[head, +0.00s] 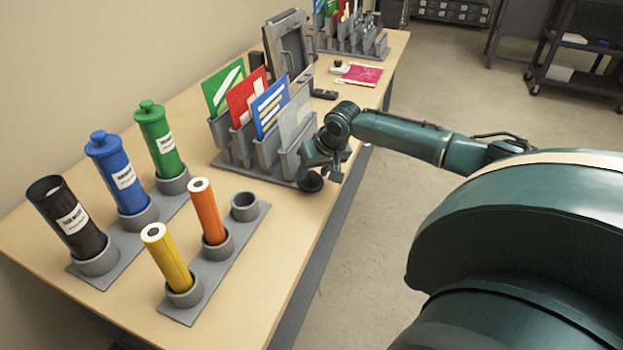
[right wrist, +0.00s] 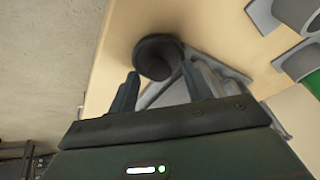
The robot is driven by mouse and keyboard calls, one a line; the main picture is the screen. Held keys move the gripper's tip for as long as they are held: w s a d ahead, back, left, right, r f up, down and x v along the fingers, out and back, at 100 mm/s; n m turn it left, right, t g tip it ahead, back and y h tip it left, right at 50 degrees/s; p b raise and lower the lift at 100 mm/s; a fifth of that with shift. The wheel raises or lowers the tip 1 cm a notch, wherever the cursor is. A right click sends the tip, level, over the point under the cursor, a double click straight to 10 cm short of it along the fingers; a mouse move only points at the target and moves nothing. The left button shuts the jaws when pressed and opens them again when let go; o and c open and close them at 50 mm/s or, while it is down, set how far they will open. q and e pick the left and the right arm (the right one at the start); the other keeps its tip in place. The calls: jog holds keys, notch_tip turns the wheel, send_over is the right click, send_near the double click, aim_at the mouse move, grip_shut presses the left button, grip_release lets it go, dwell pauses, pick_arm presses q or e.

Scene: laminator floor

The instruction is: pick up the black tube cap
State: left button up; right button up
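The black tube cap (head: 311,182) is a small dark round piece near the table's right edge, by the front end of the grey slotted rack. In the right wrist view the cap (right wrist: 157,58) shows between and just ahead of the fingertips. My right gripper (head: 322,172) is over the cap, and in its wrist view the two fingers (right wrist: 160,72) are apart, one on each side of it. I cannot tell whether they touch it. The black tube (head: 68,218) stands tilted in a holder at the left, its top open and uncapped. My left gripper is not in view.
Capped blue (head: 120,180) and green (head: 163,145) tubes stand beside the black one. Yellow (head: 167,257) and orange (head: 207,212) rolls stand in a second holder with one empty cup (head: 244,206). The grey rack (head: 233,143) holds coloured sheets close to my right gripper.

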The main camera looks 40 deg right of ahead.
jog(key=c, duration=1)
